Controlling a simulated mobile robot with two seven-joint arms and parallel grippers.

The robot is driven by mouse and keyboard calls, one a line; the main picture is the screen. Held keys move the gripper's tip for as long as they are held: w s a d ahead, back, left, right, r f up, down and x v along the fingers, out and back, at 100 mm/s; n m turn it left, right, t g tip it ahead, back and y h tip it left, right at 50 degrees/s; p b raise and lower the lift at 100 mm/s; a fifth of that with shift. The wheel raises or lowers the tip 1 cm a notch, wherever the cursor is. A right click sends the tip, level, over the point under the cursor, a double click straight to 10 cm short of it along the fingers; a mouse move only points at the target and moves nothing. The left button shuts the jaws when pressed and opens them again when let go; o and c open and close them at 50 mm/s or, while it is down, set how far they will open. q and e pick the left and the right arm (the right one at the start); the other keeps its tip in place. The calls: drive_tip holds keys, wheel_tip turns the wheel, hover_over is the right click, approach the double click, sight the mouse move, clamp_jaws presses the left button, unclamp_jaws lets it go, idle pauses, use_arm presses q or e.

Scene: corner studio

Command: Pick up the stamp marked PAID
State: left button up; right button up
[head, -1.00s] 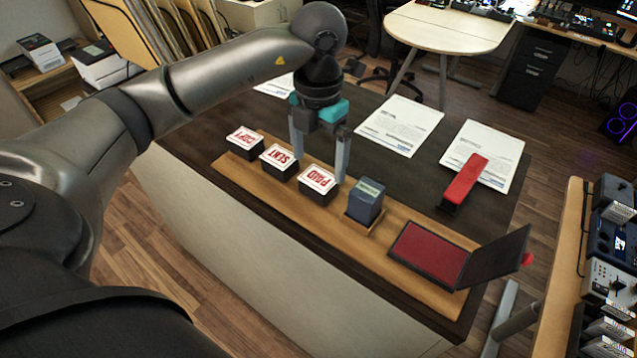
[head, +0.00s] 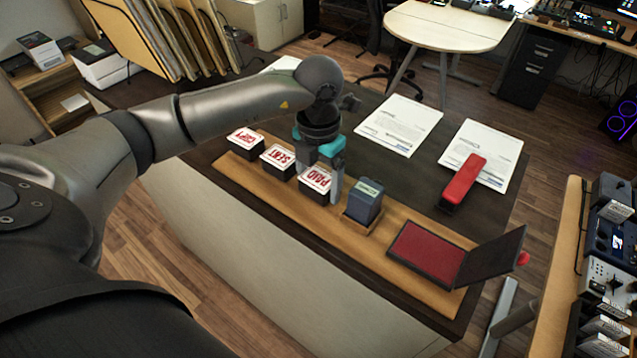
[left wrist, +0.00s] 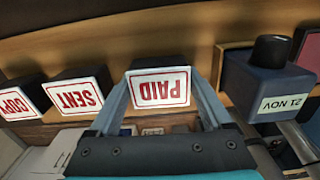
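The PAID stamp (head: 315,180) is a dark block with a white top and red lettering. It stands on the wooden strip (head: 280,207), third in a row after the COPY stamp (head: 246,137) and the SENT stamp (head: 278,157). My left gripper (head: 320,178) is low at the PAID stamp. In the left wrist view its fingers (left wrist: 160,88) lie on either side of the PAID stamp (left wrist: 160,88), apparently open with slight gaps. The stamp's lower part is hidden there. My right gripper is not in view.
A blue-grey date stamp (head: 365,200) stands close right of the PAID stamp. Further right is an open red ink pad (head: 430,252). A red stapler (head: 463,182) and paper sheets (head: 398,125) lie behind on the dark desk.

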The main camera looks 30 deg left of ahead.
use_arm(q)
drive_tip(key=c, duration=0.9)
drive_tip(key=shift+r, duration=0.15)
